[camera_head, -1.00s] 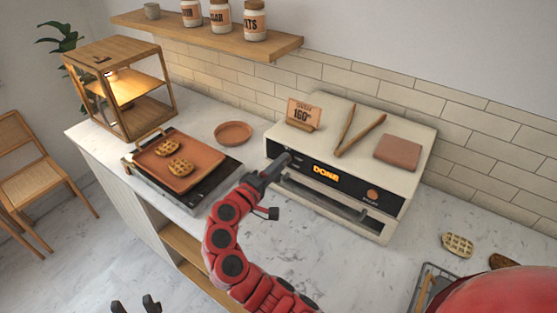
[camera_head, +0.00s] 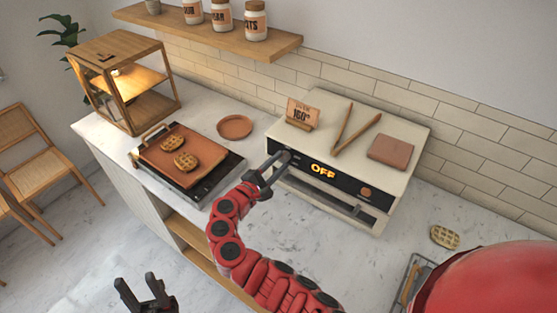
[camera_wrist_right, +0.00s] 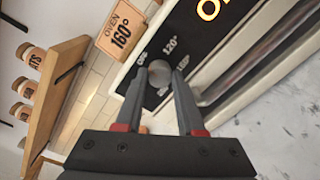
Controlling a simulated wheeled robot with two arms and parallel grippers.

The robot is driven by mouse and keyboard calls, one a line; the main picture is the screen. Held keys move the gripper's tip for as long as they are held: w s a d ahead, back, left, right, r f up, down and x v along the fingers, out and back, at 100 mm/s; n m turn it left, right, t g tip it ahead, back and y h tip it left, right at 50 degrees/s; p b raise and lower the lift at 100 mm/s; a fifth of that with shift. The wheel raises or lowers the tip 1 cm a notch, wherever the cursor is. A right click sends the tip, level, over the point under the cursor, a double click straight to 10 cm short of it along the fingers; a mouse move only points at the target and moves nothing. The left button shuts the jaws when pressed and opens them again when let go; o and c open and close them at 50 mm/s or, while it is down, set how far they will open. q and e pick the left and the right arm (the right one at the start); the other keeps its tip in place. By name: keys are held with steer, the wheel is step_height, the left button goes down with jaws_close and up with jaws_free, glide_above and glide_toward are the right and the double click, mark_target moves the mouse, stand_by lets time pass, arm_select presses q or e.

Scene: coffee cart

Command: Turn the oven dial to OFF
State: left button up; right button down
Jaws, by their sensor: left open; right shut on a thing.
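The cream oven (camera_head: 403,118) stands against the tiled wall, and its display (camera_head: 322,171) reads "OFF" in orange. Its round grey dial (camera_wrist_right: 160,72) sits at the left end of the black panel, between the right gripper's fingertips (camera_wrist_right: 161,80). My left gripper (camera_head: 142,287) is open and empty, low at the left, away from the counter.
A round orange-brown knob (camera_head: 366,191) is on the panel's right. A tray with waffles (camera_head: 201,149) and a terracotta plate (camera_head: 235,126) lie left of the oven. Tongs (camera_head: 357,133), a "160°" sign (camera_head: 300,114) and a brown slab (camera_head: 390,152) are on the oven.

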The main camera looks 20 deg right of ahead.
stand_by(0.5)
steer(key=c, duration=0.5)
jaws_free()
